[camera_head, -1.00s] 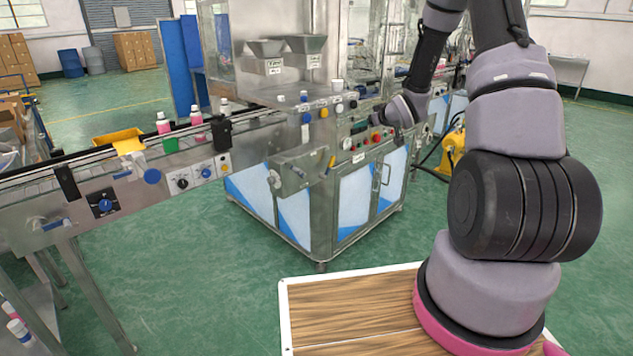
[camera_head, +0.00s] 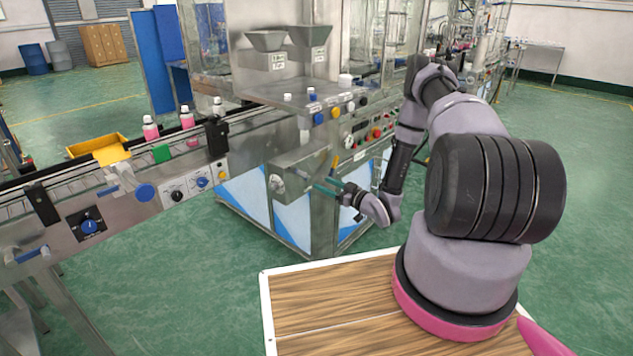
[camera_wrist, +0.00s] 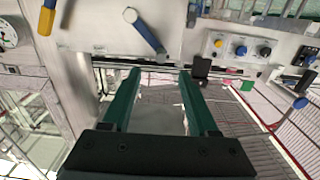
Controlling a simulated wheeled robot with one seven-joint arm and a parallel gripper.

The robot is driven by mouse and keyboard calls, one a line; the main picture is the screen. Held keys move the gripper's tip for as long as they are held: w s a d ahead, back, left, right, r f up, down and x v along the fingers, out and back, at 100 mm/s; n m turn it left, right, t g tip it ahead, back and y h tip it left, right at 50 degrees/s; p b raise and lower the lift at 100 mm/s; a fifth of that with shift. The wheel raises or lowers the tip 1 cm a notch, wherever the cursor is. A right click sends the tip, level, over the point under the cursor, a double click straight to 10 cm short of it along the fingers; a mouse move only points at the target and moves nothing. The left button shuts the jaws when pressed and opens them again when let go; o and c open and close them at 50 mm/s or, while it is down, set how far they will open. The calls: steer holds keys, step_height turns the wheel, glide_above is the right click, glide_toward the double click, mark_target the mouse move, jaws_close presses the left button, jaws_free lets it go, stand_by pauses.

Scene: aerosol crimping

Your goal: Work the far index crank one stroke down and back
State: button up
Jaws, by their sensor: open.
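No readable marking identifies the far index crank. A lever with a yellow grip (camera_head: 335,162) is on the machine front, just above my gripper (camera_head: 319,185). In the wrist view the yellow grip (camera_wrist: 46,18) is at the upper left, left of my fingers. A blue-handled lever (camera_wrist: 143,30) slants beyond the fingertips. My gripper (camera_wrist: 158,75) is open, with its two green fingers apart and nothing between them. In the head view it reaches left in front of the steel housing (camera_head: 300,170). I see no clear contact with either lever.
A conveyor (camera_head: 120,185) with pink bottles and a knob panel (camera_head: 190,187) runs to the left. The machine's button panel (camera_head: 375,133) and gauge (camera_head: 348,140) are above my arm. A wooden-topped platform (camera_head: 330,300) is below; open floor lies in front of the machine.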

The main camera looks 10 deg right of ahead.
mark_target(307, 176)
steer(key=shift+x, duration=4.55)
steer(key=shift+a, duration=0.1)
jaws_close()
